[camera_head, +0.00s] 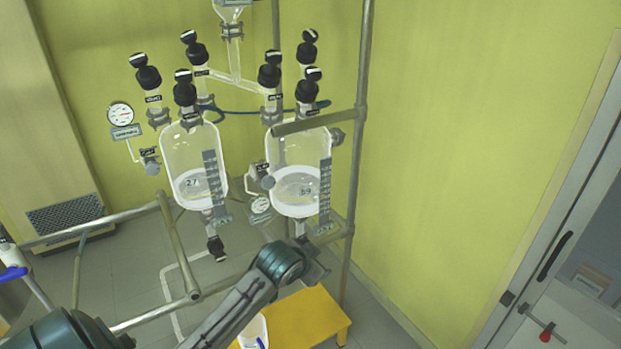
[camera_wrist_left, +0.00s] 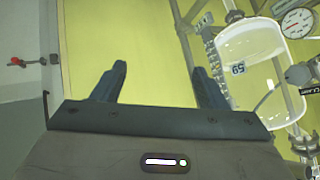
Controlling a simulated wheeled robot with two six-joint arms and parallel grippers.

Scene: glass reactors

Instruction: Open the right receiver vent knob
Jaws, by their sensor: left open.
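The right receiver (camera_head: 298,165) is a clear glass vessel marked 59, with some liquid in it, on the metal frame. Black knobs with white-marked tops stand above it: a left one (camera_head: 270,75), a back one (camera_head: 307,52) and a front right one (camera_head: 308,90). Their labels are too small to tell which is the vent. My left arm reaches in below the receivers; its jaws are not clear there. In the left wrist view my left gripper (camera_wrist_left: 160,70) is open and empty, facing the yellow wall. The receiver (camera_wrist_left: 248,65) shows sideways to its right. My right gripper is not seen.
The left receiver (camera_head: 192,160), marked 27, stands beside it. A gauge (camera_head: 121,115) hangs at left. A frame post (camera_head: 356,150) rises right of the right receiver. A yellow stool (camera_head: 318,312) stands below. The space before the yellow wall (camera_head: 470,130) is clear.

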